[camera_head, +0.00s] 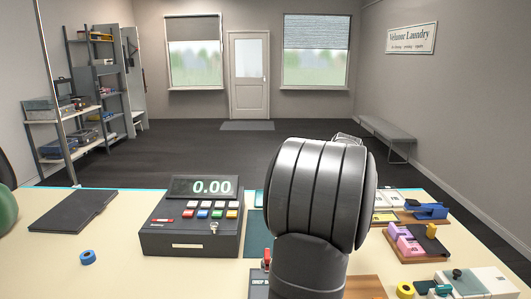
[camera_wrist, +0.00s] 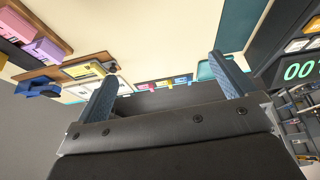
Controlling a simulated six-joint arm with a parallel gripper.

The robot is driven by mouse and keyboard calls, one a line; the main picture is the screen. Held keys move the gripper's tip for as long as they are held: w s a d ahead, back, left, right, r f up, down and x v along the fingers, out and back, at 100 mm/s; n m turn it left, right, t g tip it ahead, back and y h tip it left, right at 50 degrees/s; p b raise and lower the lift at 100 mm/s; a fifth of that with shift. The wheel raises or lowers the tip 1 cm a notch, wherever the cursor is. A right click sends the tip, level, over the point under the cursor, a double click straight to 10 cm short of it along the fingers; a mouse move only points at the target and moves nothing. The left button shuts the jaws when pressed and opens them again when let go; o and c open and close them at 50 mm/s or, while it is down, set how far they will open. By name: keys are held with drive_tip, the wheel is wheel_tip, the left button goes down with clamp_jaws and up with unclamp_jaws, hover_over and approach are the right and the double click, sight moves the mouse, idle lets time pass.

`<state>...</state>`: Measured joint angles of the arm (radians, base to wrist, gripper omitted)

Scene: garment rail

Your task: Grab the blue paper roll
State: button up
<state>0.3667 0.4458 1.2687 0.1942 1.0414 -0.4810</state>
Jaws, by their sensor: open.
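A small blue roll (camera_head: 88,257) with a hole through its middle lies on the cream counter, left of the cash register in the head view. I see no such roll in the wrist view. My gripper (camera_wrist: 162,68) is open, its two blue fingers spread wide with no object held between them. In the head view, my dark arm rises in front of the counter, right of the register and well away from the roll. It hides most of the gripper there.
The cash register (camera_head: 191,228) stands between the roll and my arm. A black folder (camera_head: 74,211) lies behind the roll. Pink and purple blocks (camera_head: 403,240), a blue dispenser (camera_head: 426,211) and a yellow ring (camera_head: 405,290) crowd the right. The counter (camera_head: 45,272) is clear around the roll.

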idle(0.3)
drive_tip(key=c, duration=0.7)
drive_tip(key=w+a+n, duration=0.1)
drive_tip(key=w+a, duration=0.2)
drive_tip(key=a, duration=0.7)
drive_tip(key=w+a+n, duration=0.1)
drive_tip(key=w+a, duration=0.2)
drive_tip(key=a, duration=0.6)
drive_tip(key=n+g+y, duration=0.1)
drive_tip(key=n+y, duration=0.1)
drive_tip(key=n, duration=0.2)
hover_over(87, 255)
drive_tip(key=s+d, duration=0.1)
drive_tip(key=s, duration=0.1)
drive_tip(key=f, duration=1.3)
drive_tip(key=shift+w, duration=0.25)
drive_tip(key=shift+x, duration=2.6)
